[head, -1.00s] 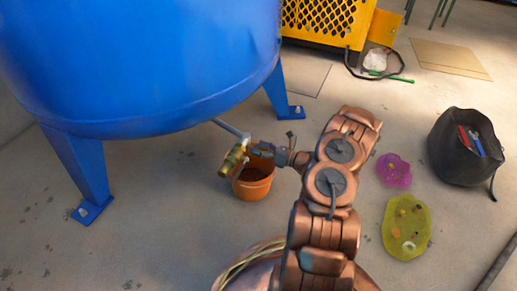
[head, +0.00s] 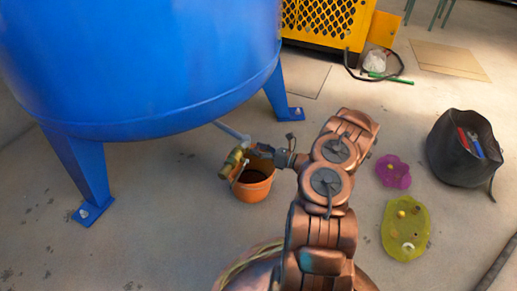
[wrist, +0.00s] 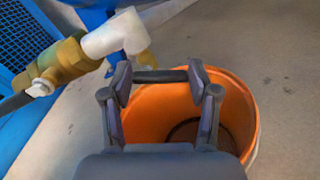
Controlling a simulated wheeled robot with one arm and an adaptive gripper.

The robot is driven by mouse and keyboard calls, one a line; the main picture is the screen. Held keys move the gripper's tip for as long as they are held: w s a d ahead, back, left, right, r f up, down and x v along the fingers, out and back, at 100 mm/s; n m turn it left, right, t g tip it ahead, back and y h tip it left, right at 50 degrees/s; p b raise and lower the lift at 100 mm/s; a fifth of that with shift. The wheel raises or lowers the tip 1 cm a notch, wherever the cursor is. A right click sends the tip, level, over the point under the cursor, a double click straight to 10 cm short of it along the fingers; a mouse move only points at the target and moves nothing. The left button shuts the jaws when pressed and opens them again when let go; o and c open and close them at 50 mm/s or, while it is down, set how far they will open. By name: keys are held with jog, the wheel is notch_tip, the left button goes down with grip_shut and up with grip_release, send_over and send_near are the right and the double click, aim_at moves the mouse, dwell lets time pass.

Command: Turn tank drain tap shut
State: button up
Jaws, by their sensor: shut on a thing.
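The brass drain tap (head: 232,162) hangs on a pale pipe (head: 233,131) under the blue tank (head: 145,70). In the wrist view the brass tap body (wrist: 66,60) is at upper left, joined to a white elbow (wrist: 115,35). My gripper (head: 256,151) is at the tap's right side, above an orange bucket (head: 254,188). In the wrist view my gripper (wrist: 160,78) has its fingers on both ends of a dark bar, which looks like the tap handle. How the bar joins the tap is partly hidden.
Blue tank legs (head: 82,178) stand on the floor. A black bag with tools (head: 462,150), a purple mat (head: 392,172) and a yellow-green mat (head: 405,230) lie at right. A yellow machine (head: 325,25) stands at the back. Bare floor is between.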

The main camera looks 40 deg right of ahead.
jog(key=shift+w+r+n+p, duration=0.1)
jog(key=shift+r+n+p, duration=0.15)
jog(key=shift+n+p, duration=0.35)
jog(key=shift+r+n, duration=0.1)
jog(key=shift+n, duration=1.6)
jog(key=o, duration=1.2)
jog(key=shift+c, duration=0.2)
jog(key=v, duration=1.2)
